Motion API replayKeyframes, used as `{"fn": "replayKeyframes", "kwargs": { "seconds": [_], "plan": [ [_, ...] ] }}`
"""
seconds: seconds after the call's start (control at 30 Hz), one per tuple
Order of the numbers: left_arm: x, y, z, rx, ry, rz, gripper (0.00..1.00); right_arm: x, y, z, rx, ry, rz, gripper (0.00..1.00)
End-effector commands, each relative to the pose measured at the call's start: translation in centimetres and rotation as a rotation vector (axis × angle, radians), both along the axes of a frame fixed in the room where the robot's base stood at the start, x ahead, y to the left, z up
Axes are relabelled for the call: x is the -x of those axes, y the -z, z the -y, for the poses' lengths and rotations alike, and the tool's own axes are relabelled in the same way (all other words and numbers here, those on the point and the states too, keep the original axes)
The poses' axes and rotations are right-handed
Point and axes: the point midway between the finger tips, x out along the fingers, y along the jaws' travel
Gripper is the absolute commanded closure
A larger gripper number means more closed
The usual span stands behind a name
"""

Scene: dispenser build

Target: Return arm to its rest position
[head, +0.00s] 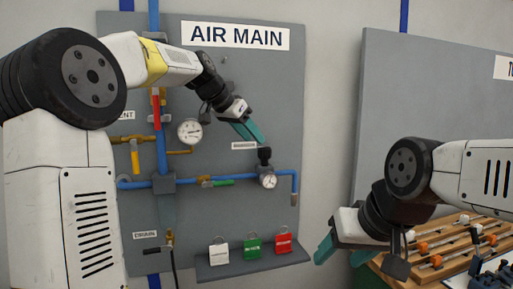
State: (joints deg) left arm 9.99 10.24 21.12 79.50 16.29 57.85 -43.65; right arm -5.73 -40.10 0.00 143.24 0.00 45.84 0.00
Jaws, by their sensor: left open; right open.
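My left arm (170,62) reaches in from the left across the AIR MAIN panel. Its gripper (250,133), with teal fingers, is in front of the panel, just above the black knob (264,155) on the blue pipe. It appears apart from the knob, with nothing seen in it. My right arm (480,172) comes in from the right. Its gripper (326,250) has teal fingers pointing down and left, beside the panel's lower right corner. It is open and holds nothing that I can see. The gap between the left fingers is hardly visible from this angle.
The grey AIR MAIN panel (240,85) carries blue pipes, gauges (190,131), a red handle (156,112), a yellow handle (135,160) and a green handle (222,183). White, green and red padlocks (284,242) sit on a shelf below. A wooden rack (450,262) stands under my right arm.

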Motion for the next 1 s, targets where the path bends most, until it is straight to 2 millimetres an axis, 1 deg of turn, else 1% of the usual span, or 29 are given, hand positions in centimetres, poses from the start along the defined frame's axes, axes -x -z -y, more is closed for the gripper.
{"fn": "replayKeyframes", "kwargs": {
  "seconds": [0.07,0.17,0.2,0.27,0.3,0.37,0.4,0.47,0.5,0.6,0.7,0.8,0.9,1.0],
  "plan": [
    [1.9,0.2,-0.2,-0.018,-0.032,-0.015,0.54,0.0,0.0,0.0,0.0,0.0,0.0,0.42],
    [5.9,1.4,-1.0,-0.046,-0.114,-0.055,0.54,0.0,0.0,0.0,0.0,0.0,0.0,0.42],
    [7.9,2.1,-1.6,-0.057,-0.158,-0.073,0.54,0.0,0.0,0.0,0.0,0.0,0.0,0.42],
    [11.0,3.4,-2.8,-0.067,-0.23,-0.1,0.54,0.0,0.0,0.0,0.0,0.0,0.0,0.42],
    [13.1,4.3,-3.6,-0.068,-0.279,-0.116,0.54,0.0,0.0,0.0,0.0,0.0,0.0,0.42],
    [16.3,5.9,-4.8,-0.066,-0.352,-0.141,0.54,0.0,0.0,0.0,0.0,0.0,0.0,0.42],
    [18.4,7.0,-5.7,-0.061,-0.399,-0.157,0.54,0.0,0.0,0.0,0.0,0.0,0.0,0.42],
    [21.4,8.9,-6.9,-0.046,-0.467,-0.178,0.54,0.0,0.0,0.0,0.0,0.0,0.0,0.42],
    [23.3,10.2,-7.5,-0.035,-0.507,-0.193,0.54,0.0,0.0,0.0,0.0,0.0,0.0,0.42],
    [27.1,13.2,-8.8,-0.003,-0.591,-0.222,0.54,0.0,0.0,0.0,0.0,0.0,0.0,0.42],
    [29.8,15.6,-9.6,0.024,-0.645,-0.247,0.54,0.0,0.0,0.0,0.0,0.0,0.0,0.42],
    [31.2,17.0,-9.9,0.041,-0.675,-0.261,0.54,0.0,0.0,0.0,0.0,0.0,0.0,0.42],
    [31.7,17.6,-10.0,0.047,-0.685,-0.266,0.54,0.0,0.0,0.0,0.0,0.0,0.0,0.42],
    [31.7,17.6,-10.0,0.047,-0.687,-0.268,0.54,0.0,0.0,0.0,0.0,0.0,0.0,0.42]
  ]
}}
